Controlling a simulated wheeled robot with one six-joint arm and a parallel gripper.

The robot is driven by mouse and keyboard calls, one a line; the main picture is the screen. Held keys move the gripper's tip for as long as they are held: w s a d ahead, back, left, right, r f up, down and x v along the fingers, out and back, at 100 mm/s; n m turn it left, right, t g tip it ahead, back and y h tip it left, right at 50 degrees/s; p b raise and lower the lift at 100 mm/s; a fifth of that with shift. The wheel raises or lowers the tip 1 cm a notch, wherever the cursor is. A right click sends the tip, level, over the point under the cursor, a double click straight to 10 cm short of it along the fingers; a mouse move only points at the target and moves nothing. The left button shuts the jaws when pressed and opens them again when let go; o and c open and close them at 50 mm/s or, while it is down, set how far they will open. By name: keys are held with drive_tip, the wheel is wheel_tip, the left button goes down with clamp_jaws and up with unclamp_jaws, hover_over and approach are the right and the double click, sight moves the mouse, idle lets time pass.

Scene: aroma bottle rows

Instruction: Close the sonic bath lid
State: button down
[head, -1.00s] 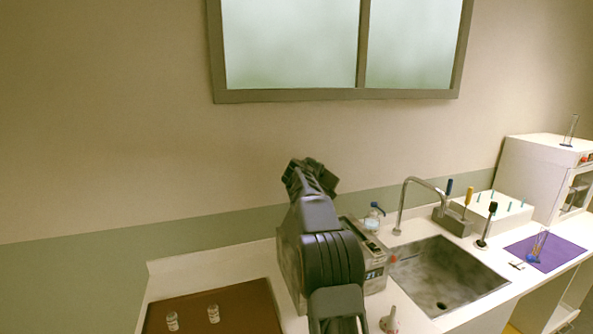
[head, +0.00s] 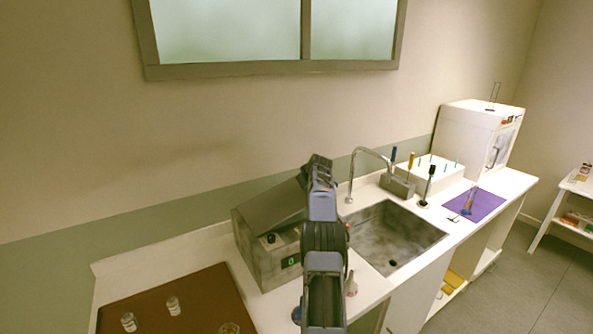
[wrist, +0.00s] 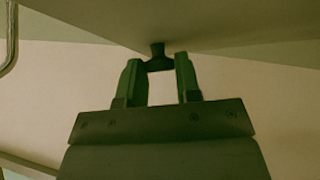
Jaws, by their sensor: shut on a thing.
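The sonic bath (head: 259,259) is a grey metal box with a knob and a small green display on its front, left of the sink in the head view. Its grey lid (head: 262,214) is tilted, with the arm covering its right side. My gripper (head: 318,163) is at the lid's upper right in the head view. In the wrist view, the gripper (wrist: 158,64) is shut on a small dark knob (wrist: 157,49) under the pale lid panel (wrist: 205,20). The inside of the bath is hidden.
The sink (head: 393,238) and its faucet (head: 368,151) are right of the arm. A brown mat (head: 205,315) with small glass jars (head: 173,306) lies at front left. A small flask (head: 351,285) stands on the counter right of the arm. A purple mat (head: 484,207) lies farther right.

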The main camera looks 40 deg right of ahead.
drive_tip(key=shift+s+d+f+m+y+p, duration=0.1)
drive_tip(key=shift+d+f+m+y+p, duration=0.15)
drive_tip(key=shift+f, duration=0.55)
drive_tip(key=shift+d+f+m+y+p, duration=0.15)
drive_tip(key=shift+d+f+y, duration=0.15)
drive_tip(key=shift+f, duration=0.5)
drive_tip(key=c, duration=0.8)
unclamp_jaws()
drive_tip(key=shift+s+a+r+b, duration=0.2)
drive_tip(key=shift+s+b, duration=0.15)
drive_tip(key=shift+b, duration=0.6)
drive_tip(key=b+v, duration=0.6)
drive_tip(key=v, duration=0.7)
drive_tip(key=shift+s+f, duration=0.1)
